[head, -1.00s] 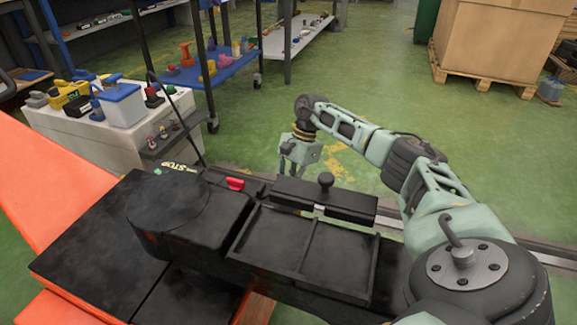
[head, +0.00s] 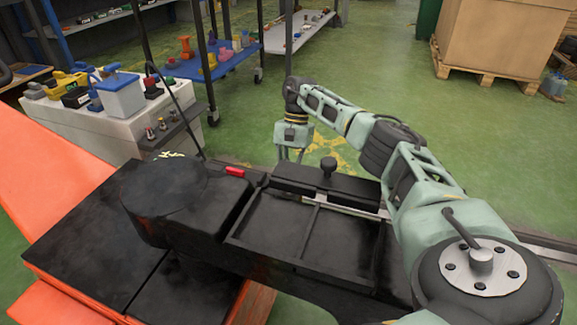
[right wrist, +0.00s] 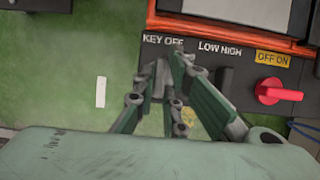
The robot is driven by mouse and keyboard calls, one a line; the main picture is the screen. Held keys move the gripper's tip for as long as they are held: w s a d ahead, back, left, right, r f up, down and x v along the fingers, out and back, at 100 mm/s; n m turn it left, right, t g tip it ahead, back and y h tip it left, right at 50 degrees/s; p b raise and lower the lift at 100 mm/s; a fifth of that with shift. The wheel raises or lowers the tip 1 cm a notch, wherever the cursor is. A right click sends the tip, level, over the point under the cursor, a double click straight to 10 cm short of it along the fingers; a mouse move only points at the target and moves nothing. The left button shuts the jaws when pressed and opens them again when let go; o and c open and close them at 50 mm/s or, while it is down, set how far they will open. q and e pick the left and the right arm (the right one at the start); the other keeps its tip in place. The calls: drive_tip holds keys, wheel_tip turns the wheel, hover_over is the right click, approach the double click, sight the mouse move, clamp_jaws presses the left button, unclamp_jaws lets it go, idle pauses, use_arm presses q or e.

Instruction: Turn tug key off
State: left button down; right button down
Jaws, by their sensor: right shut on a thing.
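In the right wrist view my right gripper (right wrist: 162,78) is at the dark control panel (right wrist: 225,82), its fingertips just below the white "KEY OFF" label. It is shut on the tug key, which the fingers hide almost fully. In the head view the right gripper (head: 291,152) points down behind the black lid of the tug, and its fingertips are partly hidden. A red knob (right wrist: 278,92) sits under the yellow "OFF ON" label, right of the gripper and apart from it. My left gripper is not in view.
A black tray (head: 312,237) and a lid with a round knob (head: 328,166) lie in front of the right gripper. A white cabinet (head: 80,128) with several objects stands at left. A box on a pallet (head: 497,40) stands far back. Green floor is free behind the arm.

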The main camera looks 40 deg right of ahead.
drive_tip(key=c, duration=1.8)
unclamp_jaws()
drive_tip(key=v, duration=1.2)
